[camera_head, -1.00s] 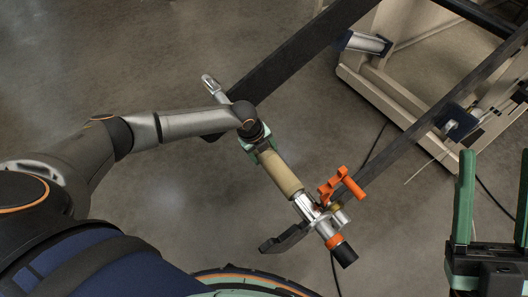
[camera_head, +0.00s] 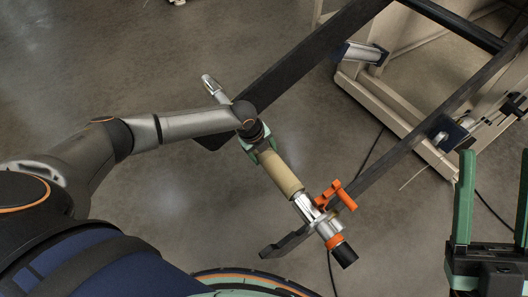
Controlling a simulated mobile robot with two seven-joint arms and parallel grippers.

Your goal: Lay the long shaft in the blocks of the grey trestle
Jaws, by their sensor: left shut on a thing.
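The long shaft (camera_head: 281,173) runs diagonally from a silver tip at upper left to a silver collar, orange ring and black end at lower right. Its middle is a tan sleeve. My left gripper (camera_head: 260,147) has green fingers shut around the shaft, just above the sleeve. The shaft crosses over or beside the ends of two dark bars; I cannot tell whether it touches them. My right gripper (camera_head: 494,157) stands at the lower right with its green fingers wide apart and empty.
A beige machine frame (camera_head: 400,128) stands at upper right. Its two dark bars (camera_head: 298,62) reach down-left towards the shaft. An orange lever (camera_head: 335,195) sits close to the shaft's lower end. A thin black cable lies on the floor. The concrete floor (camera_head: 110,60) at upper left is mostly clear.

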